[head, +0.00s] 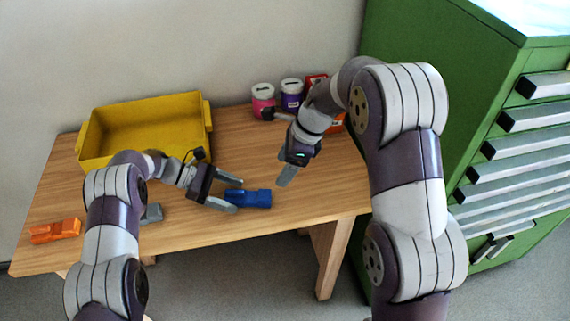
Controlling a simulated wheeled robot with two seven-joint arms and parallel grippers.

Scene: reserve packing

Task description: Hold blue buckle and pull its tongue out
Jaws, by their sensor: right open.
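The blue buckle (256,198) lies on the wooden table near its front edge, with its long side running left to right. My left gripper (238,196) is at the buckle's left end, with one finger on the far side and one on the near side. Whether those fingers press on the buckle is too small to tell. The tongue cannot be made out apart from the rest of the buckle. My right gripper (286,179) is open and empty, pointing down, above and to the right of the buckle and apart from it.
A yellow bin (145,160) stands at the back left. An orange buckle-like piece (56,231) and a grey piece (152,213) lie at the left. Pink (263,101) and purple (292,94) jars stand behind. A green drawer cabinet (450,60) flanks the right.

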